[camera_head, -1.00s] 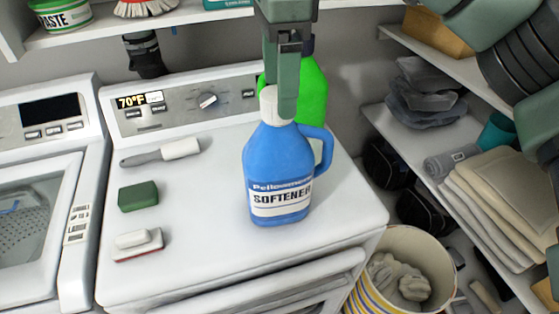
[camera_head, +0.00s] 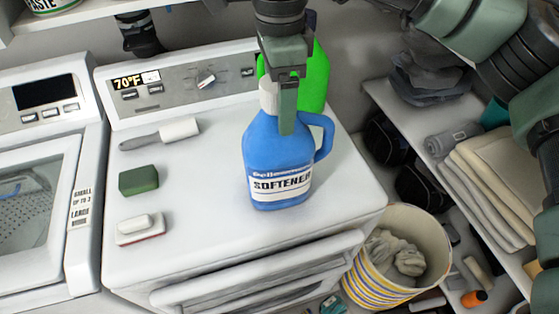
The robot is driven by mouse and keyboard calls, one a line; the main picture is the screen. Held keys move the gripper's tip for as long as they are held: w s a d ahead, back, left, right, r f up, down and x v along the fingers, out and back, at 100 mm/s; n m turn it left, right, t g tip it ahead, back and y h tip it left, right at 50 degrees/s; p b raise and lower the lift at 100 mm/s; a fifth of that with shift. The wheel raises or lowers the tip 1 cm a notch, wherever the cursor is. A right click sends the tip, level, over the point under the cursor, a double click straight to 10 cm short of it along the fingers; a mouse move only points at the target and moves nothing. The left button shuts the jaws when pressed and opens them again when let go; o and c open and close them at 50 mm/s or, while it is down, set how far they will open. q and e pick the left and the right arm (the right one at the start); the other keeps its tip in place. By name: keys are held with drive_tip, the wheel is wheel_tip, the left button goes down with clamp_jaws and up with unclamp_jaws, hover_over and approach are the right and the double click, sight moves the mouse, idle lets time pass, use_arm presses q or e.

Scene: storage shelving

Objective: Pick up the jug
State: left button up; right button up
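The blue softener jug (camera_head: 277,150) stands upright on the white machine top, with its handle (camera_head: 324,137) on the right side. Its pale cap (camera_head: 268,97) is partly covered by my gripper. My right gripper (camera_head: 287,130) comes down from above, and one green finger shows in front of the jug's shoulder, between cap and handle. The other finger is not distinguishable, so the opening between them is unclear. Whether it touches the jug is also unclear. My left gripper is out of view.
A bright green bottle (camera_head: 317,80) stands just behind the jug. A lint roller (camera_head: 165,134), a green sponge (camera_head: 138,181) and a brush (camera_head: 140,229) lie to the left. A striped basket (camera_head: 400,280) and shelves with folded towels (camera_head: 485,190) are at right.

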drive_tip(key=shift+s, duration=0.15)
drive_tip(key=shift+c, duration=0.9)
clamp_jaws()
drive_tip(key=shift+r, duration=0.2)
